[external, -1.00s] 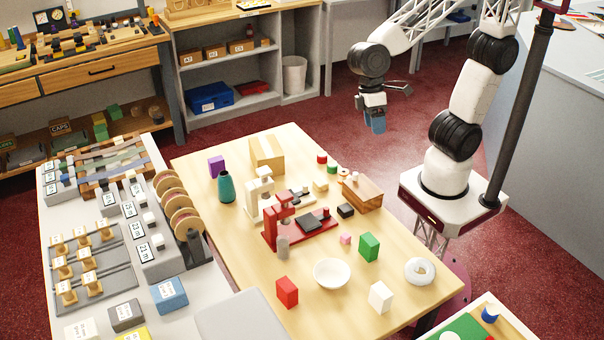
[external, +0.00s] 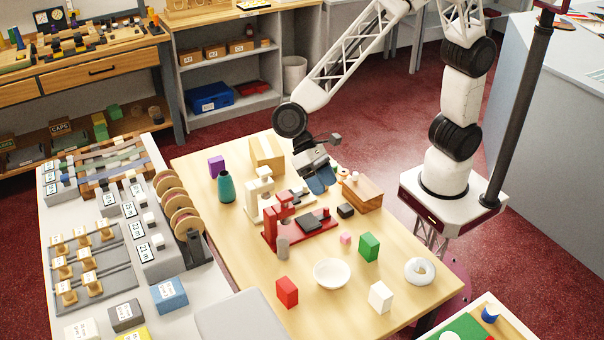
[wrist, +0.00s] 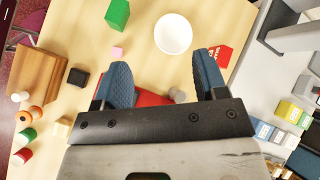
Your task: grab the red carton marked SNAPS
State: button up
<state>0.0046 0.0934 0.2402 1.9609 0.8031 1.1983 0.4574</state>
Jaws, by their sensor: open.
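The red carton (external: 287,291) stands upright at the near left part of the wooden table in the external view, left of the white bowl. In the wrist view the red carton (wrist: 222,54) shows pale lettering too small to read surely, just beyond the right fingertip, which hides part of it. My gripper (external: 321,180) is open and empty, with blue fingers, above the far middle of the table. It is well apart from the carton. In the wrist view my gripper (wrist: 164,66) has its fingers spread wide.
The white bowl (external: 332,273), green box (external: 369,247), white box (external: 381,297) and wooden box (external: 363,195) are nearby. Bare tabletop surrounds the carton.

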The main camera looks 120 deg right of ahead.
jog(key=w+a+f+m+y, duration=0.3)
jog(key=w+f, duration=0.5)
jog(key=w, duration=0.3)
jog(key=m+y, duration=0.2)
jog(key=m, duration=0.1)
send_near(282, 280)
jog(key=shift+t, duration=0.3)
jog(key=x, duration=0.4)
jog(key=shift+s+a+r, duration=0.15)
jog(key=shift+s, duration=0.1)
jog(key=shift+x, duration=1.3)
jog(key=shift+f+x, duration=0.2)
jog(key=shift+x, duration=2.45)
